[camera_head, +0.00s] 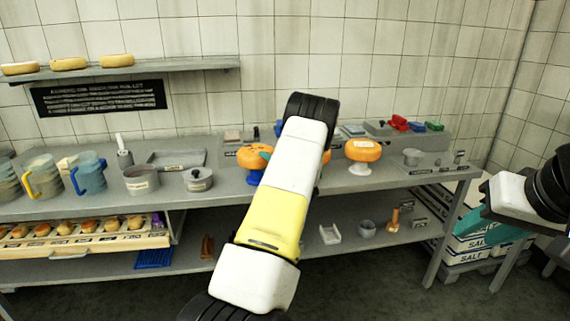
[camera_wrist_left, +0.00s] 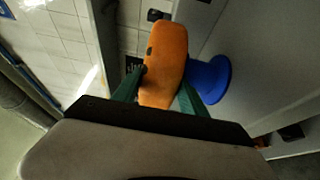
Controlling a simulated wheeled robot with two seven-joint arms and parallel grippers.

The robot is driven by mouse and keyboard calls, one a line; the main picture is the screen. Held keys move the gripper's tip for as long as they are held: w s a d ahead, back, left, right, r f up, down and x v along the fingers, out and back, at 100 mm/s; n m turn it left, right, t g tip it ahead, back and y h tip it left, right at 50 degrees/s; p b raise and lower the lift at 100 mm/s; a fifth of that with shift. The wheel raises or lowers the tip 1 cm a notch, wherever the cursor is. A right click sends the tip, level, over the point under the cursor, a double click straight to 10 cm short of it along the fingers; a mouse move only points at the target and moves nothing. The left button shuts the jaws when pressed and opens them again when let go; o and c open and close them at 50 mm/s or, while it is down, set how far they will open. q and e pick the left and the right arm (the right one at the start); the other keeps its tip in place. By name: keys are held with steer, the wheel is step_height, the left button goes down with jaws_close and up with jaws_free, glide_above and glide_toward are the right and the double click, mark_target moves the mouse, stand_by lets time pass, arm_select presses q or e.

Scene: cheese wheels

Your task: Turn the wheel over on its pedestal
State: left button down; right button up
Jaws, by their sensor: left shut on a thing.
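An orange cheese wheel (camera_head: 250,158) is at its blue pedestal (camera_head: 254,178) on the counter, partly hidden by my left arm. In the left wrist view the wheel (camera_wrist_left: 166,62) lies between the two green fingers of my left gripper (camera_wrist_left: 160,95), which is shut on it. The blue pedestal (camera_wrist_left: 210,80) is right beside the wheel there; whether they touch is hard to tell. In the head view a teal fingertip of my left gripper (camera_head: 265,155) shows at the wheel. My right gripper (camera_head: 478,222) is at the right edge, away from the counter; its opening is unclear.
Another orange wheel (camera_head: 363,149) sits on a white pedestal (camera_head: 361,169). An orange bit (camera_head: 325,158) shows behind my left arm. Jugs (camera_head: 88,173), pots (camera_head: 198,180) and a tray (camera_head: 176,159) stand on the left of the counter (camera_head: 225,202). A wall shelf (camera_head: 190,66) holds more wheels.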

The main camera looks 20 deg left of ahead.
arm_select(q)
steer(key=shift+f, duration=0.1)
stand_by(0.3)
steer(key=c, duration=0.6)
jaws_free()
steer(key=shift+o, duration=0.2)
steer(key=shift+f, duration=0.3)
steer(key=v, duration=0.8)
steer(key=w+d+r+m+t+h, duration=0.2)
steer(key=d+r+m+h, duration=0.45)
steer(key=r, duration=0.25)
steer(key=s+d+r+m+h, duration=0.8)
steer(key=d+r, duration=0.1)
steer(key=d, duration=0.2)
steer(key=s+d+r+m+g+h, duration=0.1)
steer(key=s+d+r+m+h, duration=0.2)
steer(key=s, duration=0.4)
steer(key=s+d+r+m+g, duration=0.1)
steer(key=s+d+m, duration=0.1)
steer(key=s+m, duration=0.35)
steer(key=s+f+m+g, duration=0.1)
steer(key=s+m+g, duration=0.1)
steer(key=s, duration=0.7)
steer(key=s+f+m+g, duration=0.1)
steer(key=s+m, duration=0.3)
steer(key=s, duration=0.6)
steer(key=shift+s+f+m+g, duration=0.2)
steer(key=shift+f+m+g, duration=0.1)
steer(key=shift+f+g, duration=0.15)
